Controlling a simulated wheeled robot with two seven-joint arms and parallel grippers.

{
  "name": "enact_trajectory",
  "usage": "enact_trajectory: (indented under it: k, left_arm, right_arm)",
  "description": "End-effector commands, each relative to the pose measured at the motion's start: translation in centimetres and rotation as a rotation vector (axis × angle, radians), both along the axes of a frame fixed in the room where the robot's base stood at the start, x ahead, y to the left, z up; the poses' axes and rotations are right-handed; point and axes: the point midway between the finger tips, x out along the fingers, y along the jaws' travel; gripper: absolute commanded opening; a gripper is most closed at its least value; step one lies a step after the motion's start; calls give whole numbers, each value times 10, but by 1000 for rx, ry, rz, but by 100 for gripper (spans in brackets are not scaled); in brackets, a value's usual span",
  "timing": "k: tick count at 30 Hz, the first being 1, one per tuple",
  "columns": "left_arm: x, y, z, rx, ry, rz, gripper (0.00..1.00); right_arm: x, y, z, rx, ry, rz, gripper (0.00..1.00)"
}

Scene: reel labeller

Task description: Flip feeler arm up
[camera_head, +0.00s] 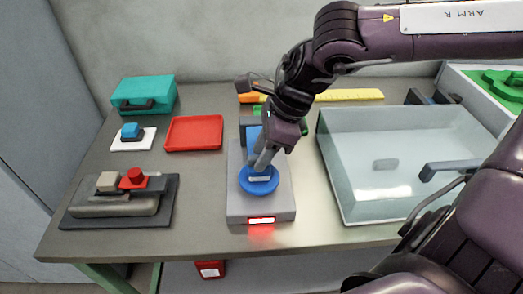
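The reel labeller (285,205) is a grey block near the middle of the bench, with a lit red display (262,220) on its front. A blue round reel (258,187) with a pale label lies flat on it. A blue upright part (253,134) stands behind the reel. My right gripper (261,161) points down at the back edge of the reel; its fingers are small and overlap, so I cannot tell whether they are open or touching anything. I cannot make out the feeler arm clearly; the gripper covers that area. My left gripper is not in view.
A red tray (195,132), a teal case (145,95) and a dark pad (72,216) bearing a grey device are to the left. A large clear bin (345,180) stands right of the labeller. A yellow strip (350,95) lies behind. Bare bench lies between pad and labeller.

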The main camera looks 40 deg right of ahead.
Motion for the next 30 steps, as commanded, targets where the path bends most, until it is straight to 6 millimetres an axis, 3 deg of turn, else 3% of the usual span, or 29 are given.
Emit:
enact_trajectory:
  k: [10, 18, 30]
  left_arm:
    - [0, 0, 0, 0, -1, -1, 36]
    - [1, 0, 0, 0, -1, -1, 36]
    - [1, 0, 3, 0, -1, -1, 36]
  right_arm:
    - [1, 2, -4, 0, -1, 0, 36]
    - [1, 1, -4, 0, -1, 0, 1]
    - [0, 1, -1, 6, 8, -1, 0]
